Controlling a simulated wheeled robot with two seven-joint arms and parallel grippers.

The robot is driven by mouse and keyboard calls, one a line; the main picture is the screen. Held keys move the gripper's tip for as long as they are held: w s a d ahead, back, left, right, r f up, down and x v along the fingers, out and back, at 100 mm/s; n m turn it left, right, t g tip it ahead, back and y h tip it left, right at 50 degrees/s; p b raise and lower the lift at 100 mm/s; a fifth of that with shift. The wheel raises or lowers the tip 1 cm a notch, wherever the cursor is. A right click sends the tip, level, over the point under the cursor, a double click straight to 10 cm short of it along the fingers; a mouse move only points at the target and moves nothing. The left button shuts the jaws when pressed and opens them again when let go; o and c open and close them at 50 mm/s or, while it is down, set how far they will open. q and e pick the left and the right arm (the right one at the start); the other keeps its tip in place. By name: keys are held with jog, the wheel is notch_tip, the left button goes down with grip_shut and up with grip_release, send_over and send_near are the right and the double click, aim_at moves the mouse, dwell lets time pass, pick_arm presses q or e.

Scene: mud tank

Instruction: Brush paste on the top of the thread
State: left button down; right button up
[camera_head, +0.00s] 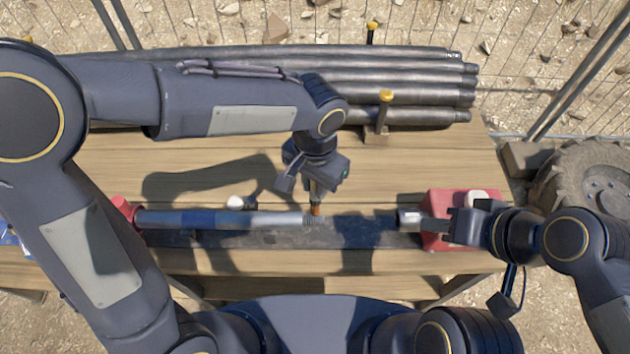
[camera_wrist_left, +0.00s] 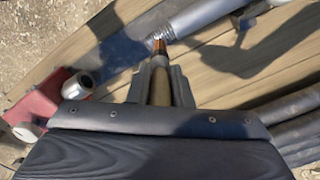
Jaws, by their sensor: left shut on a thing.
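My left gripper (camera_head: 316,182) is shut on the handle of a brush (camera_head: 315,207) and points down over the right end of a long pipe. In the left wrist view the brush's wooden handle (camera_wrist_left: 160,85) stands between the fingers, and its orange-brown bristles are at the thread (camera_wrist_left: 161,35). The bristles appear to touch the thread's top, though contact is hard to confirm. The blue-grey pipe (camera_head: 225,219) lies across the table, with its ridged thread (camera_head: 311,221) facing right. My right gripper (camera_head: 440,224) is at the right, by a short silver cylinder (camera_head: 409,219); its grip is unclear.
A red container (camera_head: 433,240) with a white round top stands behind the right gripper. Several dark pipes (camera_head: 400,78) lie along the back of the wooden table (camera_head: 415,160), by yellow-topped posts (camera_head: 386,97). A red piece (camera_head: 124,207) is at the pipe's left end.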

pick_arm(q)
jog(key=shift+f+b, duration=0.8)
jog(key=shift+f, duration=0.2)
dwell(0.4)
jog(key=shift+a, duration=0.1)
